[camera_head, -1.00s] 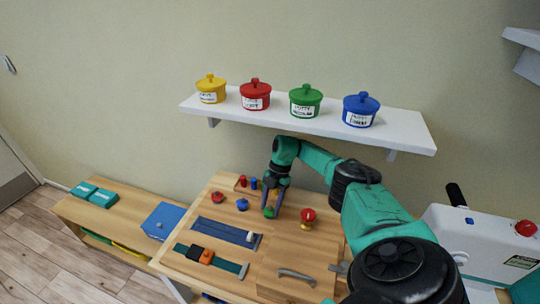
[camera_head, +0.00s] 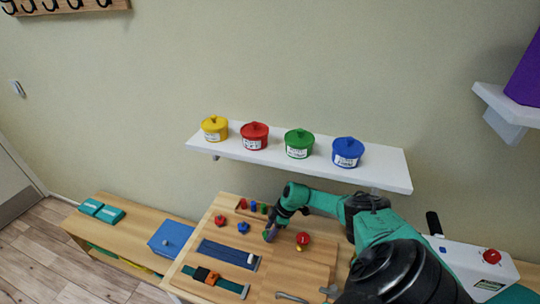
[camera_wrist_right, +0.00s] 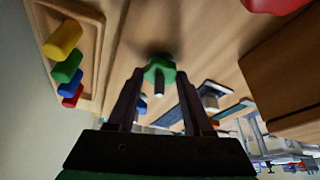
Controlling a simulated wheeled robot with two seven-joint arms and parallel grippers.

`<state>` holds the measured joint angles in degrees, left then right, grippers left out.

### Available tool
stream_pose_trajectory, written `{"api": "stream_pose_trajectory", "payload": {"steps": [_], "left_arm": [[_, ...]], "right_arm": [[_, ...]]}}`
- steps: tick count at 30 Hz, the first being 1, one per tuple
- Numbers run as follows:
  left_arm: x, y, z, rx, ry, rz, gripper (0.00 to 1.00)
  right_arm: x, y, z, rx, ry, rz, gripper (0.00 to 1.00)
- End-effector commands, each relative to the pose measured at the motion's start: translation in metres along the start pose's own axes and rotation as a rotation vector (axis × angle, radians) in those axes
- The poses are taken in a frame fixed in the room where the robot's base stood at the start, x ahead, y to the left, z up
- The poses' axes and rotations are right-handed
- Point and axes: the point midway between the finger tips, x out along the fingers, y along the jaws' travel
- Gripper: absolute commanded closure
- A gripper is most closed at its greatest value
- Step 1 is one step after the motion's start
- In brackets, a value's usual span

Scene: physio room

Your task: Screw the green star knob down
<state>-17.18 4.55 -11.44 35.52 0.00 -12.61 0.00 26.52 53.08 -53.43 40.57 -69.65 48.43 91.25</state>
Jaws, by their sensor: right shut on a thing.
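The green star knob (camera_wrist_right: 160,71) shows in the right wrist view between the fingertips of my right gripper (camera_wrist_right: 158,78). A short dark stud (camera_wrist_right: 159,88) shows at its middle. My right gripper is shut on the knob, low over the wooden board (camera_head: 262,278). In the head view the right gripper (camera_head: 270,235) is right of the blue star knob (camera_head: 243,228) and hides the green one. A red star knob (camera_head: 220,221) is further left. Whether the green knob touches the board is unclear. My left gripper is in neither view.
A small tray (camera_wrist_right: 93,75) with yellow, green, blue and red pegs is beside the gripper. A red knob on a yellow base (camera_head: 303,240) stands to its right. A white shelf (camera_head: 300,168) with lidded pots is above. A blue strip (camera_head: 225,254) lies in front.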

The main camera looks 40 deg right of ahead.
Motion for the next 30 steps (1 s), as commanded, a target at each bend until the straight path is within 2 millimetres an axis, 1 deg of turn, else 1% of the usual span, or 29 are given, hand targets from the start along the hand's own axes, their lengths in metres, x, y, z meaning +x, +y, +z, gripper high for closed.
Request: {"api": "stream_pose_trajectory", "payload": {"steps": [1,9,15,21,30], "left_arm": [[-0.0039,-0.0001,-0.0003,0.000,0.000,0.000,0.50],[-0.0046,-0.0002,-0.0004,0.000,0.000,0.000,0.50],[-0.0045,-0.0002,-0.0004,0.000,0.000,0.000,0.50],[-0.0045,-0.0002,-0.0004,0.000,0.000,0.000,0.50],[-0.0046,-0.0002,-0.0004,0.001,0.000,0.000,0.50]], "right_arm": [[-0.0046,0.0026,-0.0045,0.038,0.010,0.022,1.00],[-0.0033,0.0026,-0.0050,0.242,0.013,0.109,1.00],[-0.0034,0.0027,-0.0056,0.347,0.014,0.153,1.00],[-0.0039,0.0033,-0.0059,0.406,0.015,0.178,1.00],[-0.0043,0.0042,-0.0069,0.426,0.018,0.188,1.00]]}}
